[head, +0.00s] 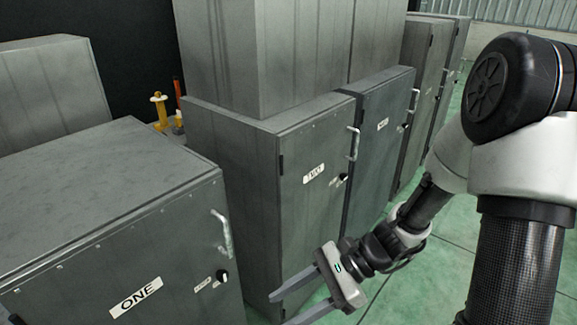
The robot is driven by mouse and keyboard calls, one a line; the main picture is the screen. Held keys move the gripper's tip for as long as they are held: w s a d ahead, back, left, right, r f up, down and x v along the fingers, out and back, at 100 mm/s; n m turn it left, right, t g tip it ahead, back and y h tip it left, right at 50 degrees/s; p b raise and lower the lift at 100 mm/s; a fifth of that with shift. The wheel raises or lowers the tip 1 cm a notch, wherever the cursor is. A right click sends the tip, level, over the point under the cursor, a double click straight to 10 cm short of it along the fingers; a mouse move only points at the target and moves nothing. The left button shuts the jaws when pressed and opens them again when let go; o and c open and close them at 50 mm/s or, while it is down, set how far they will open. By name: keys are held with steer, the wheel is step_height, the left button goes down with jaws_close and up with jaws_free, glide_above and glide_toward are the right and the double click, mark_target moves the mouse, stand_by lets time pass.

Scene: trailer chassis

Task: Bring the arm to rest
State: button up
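My gripper (293,304) is at the lower middle of the head view, at the end of my arm, which comes in from the right. Its two fingers are spread apart and point to the lower left. I see nothing between them. The lower fingertip is near the picture's bottom edge. The gripper shows in front of the lower part of the grey cabinet (316,225) with a small white label. I cannot tell how far it is from the cabinet door.
A grey cabinet labelled ONE (175,264) stands at the left, its door shut. More grey cabinets (380,138) run back to the right, several with handles sticking out. A yellow post (159,112) stands behind. Green floor (425,285) is open below my arm.

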steer(key=s+d+r+n+t+h+p, duration=0.2)
steer(key=d+r+n+t+h, duration=0.2)
steer(key=d+r+n, duration=0.3)
steer(key=s+d+r+n+t+h+p, duration=0.2)
steer(key=d+r+n+h, duration=0.5)
steer(key=r, duration=1.1)
steer(key=t+p, duration=0.1)
steer(key=t, duration=0.1)
steer(key=shift+s+r+n+t, duration=0.15)
steer(key=shift+r+n+t, duration=0.15)
steer(key=shift+n, duration=0.1)
steer(key=c, duration=0.3)
steer(key=shift+a, duration=0.1)
steer(key=shift+c, duration=0.5)
